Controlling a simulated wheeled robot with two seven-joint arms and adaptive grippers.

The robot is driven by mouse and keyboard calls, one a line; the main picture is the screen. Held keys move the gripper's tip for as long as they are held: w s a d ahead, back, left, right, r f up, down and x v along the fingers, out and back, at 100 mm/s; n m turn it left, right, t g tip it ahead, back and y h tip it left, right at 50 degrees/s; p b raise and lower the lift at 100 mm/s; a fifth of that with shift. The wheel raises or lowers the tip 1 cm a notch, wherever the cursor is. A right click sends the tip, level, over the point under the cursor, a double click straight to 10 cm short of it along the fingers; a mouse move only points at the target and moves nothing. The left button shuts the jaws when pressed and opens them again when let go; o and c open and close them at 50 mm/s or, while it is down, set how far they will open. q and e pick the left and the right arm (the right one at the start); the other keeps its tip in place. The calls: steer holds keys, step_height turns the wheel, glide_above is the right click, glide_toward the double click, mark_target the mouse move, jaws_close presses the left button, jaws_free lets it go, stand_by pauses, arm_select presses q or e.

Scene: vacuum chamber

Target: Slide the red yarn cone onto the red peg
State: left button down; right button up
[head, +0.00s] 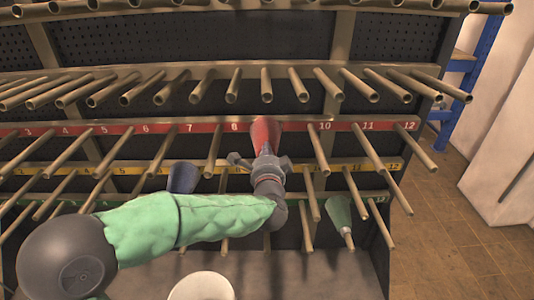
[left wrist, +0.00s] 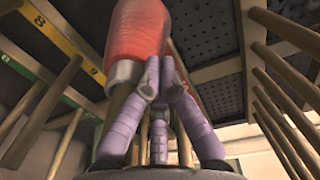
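The red yarn cone (head: 266,132) is at the red strip (head: 188,128) between labels 8 and 10, covering the spot between them. In the left wrist view the cone (left wrist: 140,40) has its pale end facing me, and a tan peg (left wrist: 122,98) shows at that end. How deep the peg goes inside is hidden. My left gripper (head: 264,158) is right in front of the cone. In the left wrist view the purple fingertips (left wrist: 162,66) come together at the cone's near end, overlapping its edge. Whether they press on it is unclear. My right gripper is out of view.
Rows of tan pegs (head: 265,85) stick out closely around my left arm. A blue cone (head: 182,178) is left of the gripper and a green cone (head: 340,215) is lower right. A white round container (head: 201,287) stands at the bottom. Open floor (head: 440,240) lies at right.

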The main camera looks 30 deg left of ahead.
arm_select(q)
steer(key=shift+w+a, duration=0.2)
steer(key=shift+w, duration=0.15)
steer(key=shift+p, duration=0.35)
steer(key=shift+p+v, duration=0.75)
steer(key=shift+v, duration=0.6)
steer(key=shift+s+d, duration=0.35)
steer(key=shift+s, duration=0.15)
steer(key=v, duration=1)
steer(key=shift+s, duration=0.35)
steer(key=shift+d+r, duration=0.1)
steer(key=shift+d, duration=0.05)
